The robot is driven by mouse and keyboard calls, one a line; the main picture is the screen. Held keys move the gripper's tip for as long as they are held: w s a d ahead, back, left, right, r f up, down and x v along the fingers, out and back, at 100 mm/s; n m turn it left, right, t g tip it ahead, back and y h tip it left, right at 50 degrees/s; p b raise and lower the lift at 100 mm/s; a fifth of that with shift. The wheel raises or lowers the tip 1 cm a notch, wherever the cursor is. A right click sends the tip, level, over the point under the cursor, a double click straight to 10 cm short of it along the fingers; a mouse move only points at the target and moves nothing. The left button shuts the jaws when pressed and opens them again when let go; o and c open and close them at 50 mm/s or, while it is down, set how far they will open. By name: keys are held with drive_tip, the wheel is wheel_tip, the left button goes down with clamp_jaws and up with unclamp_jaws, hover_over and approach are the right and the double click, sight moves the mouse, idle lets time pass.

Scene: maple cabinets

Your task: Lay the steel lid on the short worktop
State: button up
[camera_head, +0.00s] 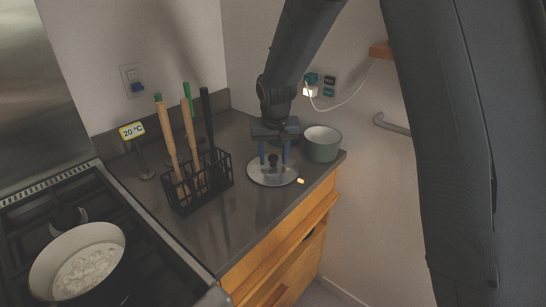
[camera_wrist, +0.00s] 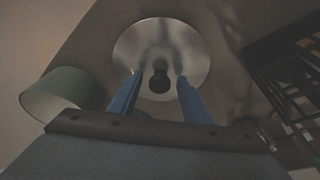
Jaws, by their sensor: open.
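The steel lid (camera_head: 263,177) is a round shiny disc with a dark knob, lying flat on the short grey worktop (camera_head: 237,222). It also shows in the wrist view (camera_wrist: 190,50), with its dark knob (camera_wrist: 159,80) between the fingers. My gripper (camera_head: 273,160) is above the lid, pointing down, with its two blue fingers apart on either side of the knob. In the wrist view the gripper (camera_wrist: 157,92) is open, with a visible gap between each finger and the knob.
A green-grey pot (camera_head: 322,147) stands right of the lid, close to my gripper. A black wire rack (camera_head: 181,196) with several utensils stands to the left. A small pale object (camera_head: 300,181) lies near the worktop's front edge. A pan (camera_head: 50,262) sits on the stove.

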drive_tip(key=b+v, duration=0.3)
drive_tip(key=v, duration=0.9)
drive_tip(key=s+d+f+g, duration=0.1)
drive_tip(key=s+d+f, duration=0.3)
drive_tip(key=s, duration=0.4)
drive_tip(key=s+d+f, duration=0.4)
drive_tip(key=s+f, duration=0.1)
drive_tip(key=s, duration=0.2)
drive_tip(key=s+d+f+g, duration=0.1)
drive_tip(key=s+d+f, duration=0.3)
drive_tip(key=s, duration=0.4)
drive_tip(key=shift+s+d+f+g, duration=0.2)
drive_tip(key=shift+s+d+g, duration=0.1)
drive_tip(key=shift+d, duration=0.2)
